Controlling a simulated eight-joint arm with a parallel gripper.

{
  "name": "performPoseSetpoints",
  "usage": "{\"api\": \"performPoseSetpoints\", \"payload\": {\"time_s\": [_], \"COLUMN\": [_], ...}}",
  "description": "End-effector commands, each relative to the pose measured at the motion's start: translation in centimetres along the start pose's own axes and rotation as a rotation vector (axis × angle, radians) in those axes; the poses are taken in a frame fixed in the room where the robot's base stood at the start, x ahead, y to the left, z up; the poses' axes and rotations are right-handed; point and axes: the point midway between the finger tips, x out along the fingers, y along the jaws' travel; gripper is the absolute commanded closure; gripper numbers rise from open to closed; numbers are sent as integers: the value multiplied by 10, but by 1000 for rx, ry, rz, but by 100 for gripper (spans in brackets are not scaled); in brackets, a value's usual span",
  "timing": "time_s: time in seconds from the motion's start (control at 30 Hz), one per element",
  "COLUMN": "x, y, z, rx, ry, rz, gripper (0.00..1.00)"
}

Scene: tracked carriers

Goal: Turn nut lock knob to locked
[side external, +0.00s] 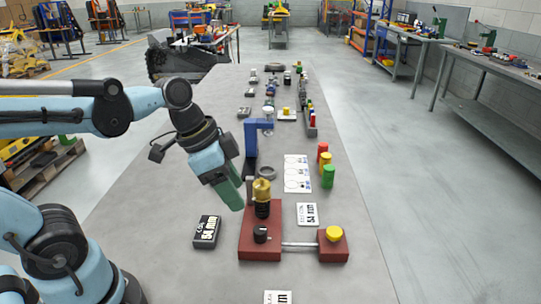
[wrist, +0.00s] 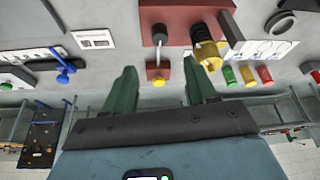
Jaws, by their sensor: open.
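A dark red block (side external: 261,215) stands on the table in the side view, with a small black knob (side external: 260,235) on its near part and a black-and-gold cylinder (side external: 262,196) standing behind it. A metal rod (side external: 299,245) links it to a smaller red block (side external: 333,250) with a yellow knob (side external: 334,233). Which knob is the nut lock knob is not labelled. My gripper (side external: 238,198) is open and empty, above and left of the large block. In the wrist view, the black knob (wrist: 160,34) and yellow knob (wrist: 158,83) appear beyond the green fingers (wrist: 160,78), touching neither.
A black box (side external: 206,232) marked 50 mm lies left of the block. A blue stand (side external: 251,140) rises behind it. Red, yellow and green cylinders (side external: 328,176) stand to the right beside a white card (side external: 297,173). The table's near left is mostly clear.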

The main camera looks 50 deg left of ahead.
Motion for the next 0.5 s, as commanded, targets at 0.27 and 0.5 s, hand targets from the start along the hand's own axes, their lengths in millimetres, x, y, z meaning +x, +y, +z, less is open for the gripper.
{"api": "performPoseSetpoints", "payload": {"time_s": [0.27, 0.5], "x": [29, 55], "y": [0, 0], "z": [-1, -1], "rx": [0, -1], "ry": [1, 1], "rz": [-2, -1], "gripper": [43, 43]}}
